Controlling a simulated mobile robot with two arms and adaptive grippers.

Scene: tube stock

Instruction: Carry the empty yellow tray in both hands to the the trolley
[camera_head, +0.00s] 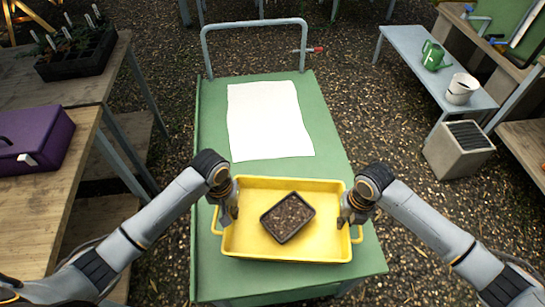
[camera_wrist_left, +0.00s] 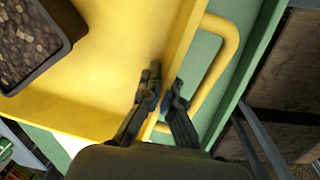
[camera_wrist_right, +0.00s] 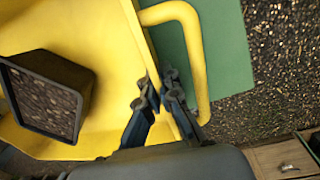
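The yellow tray (camera_head: 300,255) is over the near end of the green trolley (camera_head: 214,120); I cannot tell whether it rests on it. The tray is not empty: a dark pot of soil (camera_head: 288,218) sits in it, turned at an angle. My left gripper (camera_head: 231,214) is at the tray's left wall; in the left wrist view its fingers (camera_wrist_left: 164,84) are close together on either side of the wall, inside the handle loop. My right gripper (camera_head: 347,216) is likewise at the right wall, its fingers (camera_wrist_right: 156,84) closed around it. Both seem shut on the wall.
A white sheet (camera_head: 268,120) lies on the trolley beyond the tray, before its handle bar (camera_head: 253,24). Wooden benches on the left hold a purple box (camera_head: 35,138) and a dark plant tray (camera_head: 78,54). A grey-blue bench (camera_head: 410,50) stands at the right on gravel.

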